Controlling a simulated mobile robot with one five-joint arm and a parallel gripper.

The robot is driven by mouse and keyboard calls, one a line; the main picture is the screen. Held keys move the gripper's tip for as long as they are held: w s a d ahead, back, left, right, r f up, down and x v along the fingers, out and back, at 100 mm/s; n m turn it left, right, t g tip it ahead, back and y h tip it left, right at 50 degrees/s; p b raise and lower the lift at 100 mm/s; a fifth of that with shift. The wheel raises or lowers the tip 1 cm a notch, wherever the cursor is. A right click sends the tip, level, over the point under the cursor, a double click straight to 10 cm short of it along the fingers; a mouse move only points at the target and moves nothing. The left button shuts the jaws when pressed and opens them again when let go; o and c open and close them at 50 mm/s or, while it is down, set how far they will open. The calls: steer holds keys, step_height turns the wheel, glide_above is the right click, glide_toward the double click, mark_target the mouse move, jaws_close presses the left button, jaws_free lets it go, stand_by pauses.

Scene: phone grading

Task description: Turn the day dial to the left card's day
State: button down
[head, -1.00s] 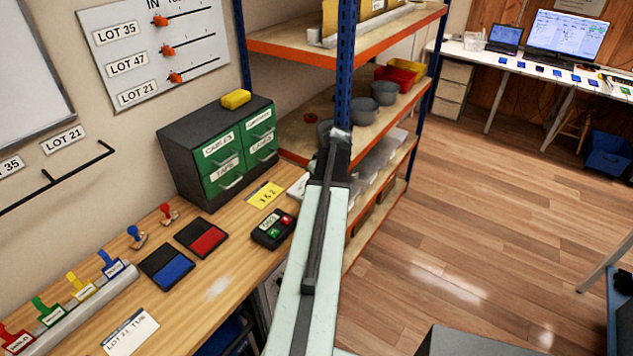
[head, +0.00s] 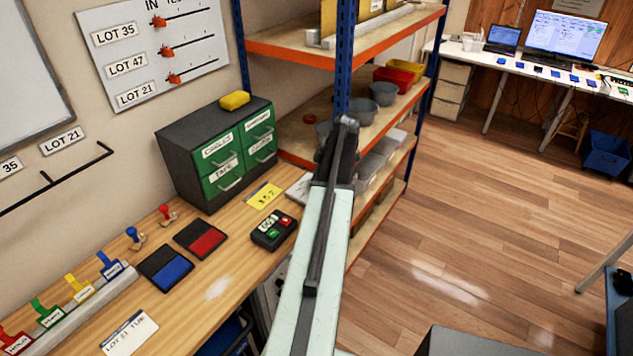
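A white card (head: 130,334) lies at the front left of the wooden bench and reads "LOT 21 TUE". A yellow card (head: 264,196) lies further back on the bench; its writing is too small to read surely. I cannot make out a day dial in this view. My gripper (head: 342,136) is at the far end of my pale arm, raised in front of the shelf's blue post. It touches no task object that I can see. Its fingers are seen from behind, so whether it is open or shut is unclear.
On the bench are a black box with green and red buttons (head: 273,231), red (head: 200,239) and blue (head: 166,268) ink pads, and several stamps. A green-drawered cabinet (head: 221,152) stands behind, beside the shelf unit (head: 300,50).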

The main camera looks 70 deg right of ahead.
steer(key=shift+n, duration=0.8)
steer(key=shift+y, duration=0.3)
steer(key=c, duration=1.1)
jaws_free()
steer(key=shift+s, duration=0.1)
steer(key=shift+o, duration=0.2)
